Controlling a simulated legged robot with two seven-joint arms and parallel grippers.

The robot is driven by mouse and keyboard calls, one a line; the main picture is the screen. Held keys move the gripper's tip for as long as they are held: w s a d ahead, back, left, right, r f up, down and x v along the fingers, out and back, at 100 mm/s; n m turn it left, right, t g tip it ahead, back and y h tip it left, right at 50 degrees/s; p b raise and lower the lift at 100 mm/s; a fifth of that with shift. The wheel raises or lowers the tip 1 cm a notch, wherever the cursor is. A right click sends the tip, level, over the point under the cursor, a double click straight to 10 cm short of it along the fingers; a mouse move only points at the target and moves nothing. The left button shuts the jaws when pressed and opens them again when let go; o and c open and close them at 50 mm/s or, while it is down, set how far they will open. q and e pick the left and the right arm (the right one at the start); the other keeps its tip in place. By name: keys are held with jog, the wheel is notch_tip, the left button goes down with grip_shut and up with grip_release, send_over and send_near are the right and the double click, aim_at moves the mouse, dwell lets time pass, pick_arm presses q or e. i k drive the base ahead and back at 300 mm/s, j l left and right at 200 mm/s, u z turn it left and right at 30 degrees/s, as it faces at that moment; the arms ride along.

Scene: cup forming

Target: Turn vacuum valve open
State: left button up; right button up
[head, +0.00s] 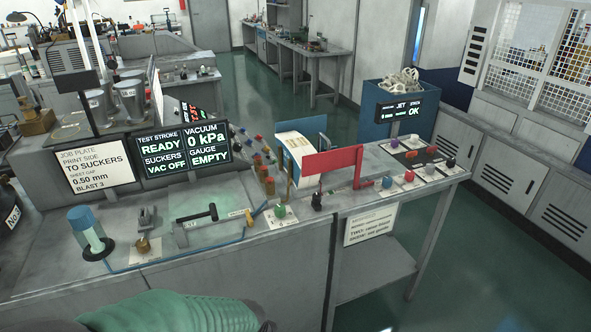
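A black lever handle (200,215) lies across a greenish plate (215,205) on the grey bench, with small labels that I cannot read fully. A small brass fitting (143,244) with a grey top stands left of it, joined to blue tubing (185,259). I cannot tell for certain which of these is the vacuum valve. A display (206,145) reads VACUUM 0 kPa, GAUGE EMPTY, SUCKERS VAC OFF and TEST STROKE READY. Neither of my grippers shows in the head view.
A blue-capped clear cylinder (90,235) stands at the bench's left. A green knob (280,211) and a red guard plate (345,160) are to the right. A job sign (93,162) stands behind. The bench's front strip is mostly clear.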

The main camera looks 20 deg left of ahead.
aim_at(249, 222)
jog(key=k+j+u, duration=0.1)
jog(key=u, duration=0.9)
